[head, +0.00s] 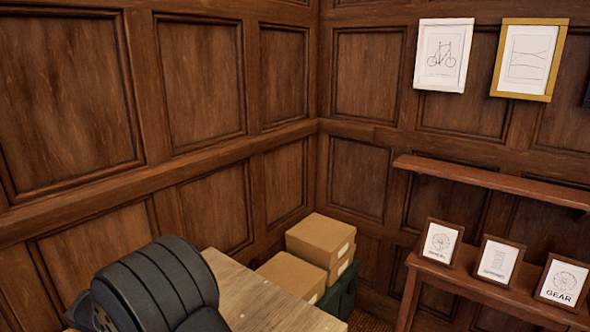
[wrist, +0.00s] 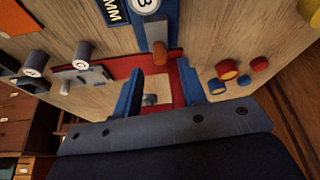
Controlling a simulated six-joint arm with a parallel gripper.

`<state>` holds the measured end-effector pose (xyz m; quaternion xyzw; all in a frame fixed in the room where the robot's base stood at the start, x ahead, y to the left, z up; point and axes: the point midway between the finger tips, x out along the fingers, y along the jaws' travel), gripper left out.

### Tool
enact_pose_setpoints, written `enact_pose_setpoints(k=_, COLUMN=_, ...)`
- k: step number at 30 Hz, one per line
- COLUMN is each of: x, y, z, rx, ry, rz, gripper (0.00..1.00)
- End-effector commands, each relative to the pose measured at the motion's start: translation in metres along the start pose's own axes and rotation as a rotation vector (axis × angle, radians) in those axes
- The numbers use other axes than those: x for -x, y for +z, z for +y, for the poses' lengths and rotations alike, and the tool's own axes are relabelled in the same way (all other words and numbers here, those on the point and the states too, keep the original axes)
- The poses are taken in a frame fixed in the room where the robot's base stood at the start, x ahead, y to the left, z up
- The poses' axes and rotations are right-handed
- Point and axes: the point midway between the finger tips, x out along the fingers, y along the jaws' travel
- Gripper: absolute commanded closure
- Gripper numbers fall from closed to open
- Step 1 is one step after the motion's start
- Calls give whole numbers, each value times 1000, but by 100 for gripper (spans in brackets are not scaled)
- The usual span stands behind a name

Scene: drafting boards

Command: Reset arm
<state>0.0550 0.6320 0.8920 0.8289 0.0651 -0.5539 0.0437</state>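My gripper (wrist: 162,85) shows in the wrist view with its two blue fingers apart. The gap between them is empty; through it I see a wooden surface, a red patch and a small grey part. A blue board piece with a grey lever (wrist: 157,38) with an orange-brown tip lies just beyond the fingers. In the head view only a dark rounded part of my arm shows at the lower left, over a wooden tabletop (head: 262,300); my gripper is not visible there.
In the wrist view, several red, blue and yellow knobs (wrist: 229,69) lie to the right and grey cylinders (wrist: 83,51) to the left. In the head view, cardboard boxes (head: 320,238) stand in the corner and framed cards (head: 442,241) on a side table. The panelled wall is beyond.

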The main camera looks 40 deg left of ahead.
Motion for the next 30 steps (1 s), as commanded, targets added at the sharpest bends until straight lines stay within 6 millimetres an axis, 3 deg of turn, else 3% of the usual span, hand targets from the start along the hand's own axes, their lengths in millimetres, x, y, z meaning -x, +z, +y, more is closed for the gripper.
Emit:
enact_pose_setpoints(k=6, x=-28, y=0, z=0, rx=0, ry=2, rz=0, gripper=62)
enact_pose_setpoints(k=13, x=-37, y=0, z=0, rx=0, ry=0, rz=0, gripper=62)
enact_pose_setpoints(k=23, x=-34, y=0, z=0, rx=0, ry=-1, rz=0, gripper=62)
enact_pose_setpoints(k=30, x=-5, y=-1, z=-1, rx=-1, ry=-4, rz=1, gripper=62)
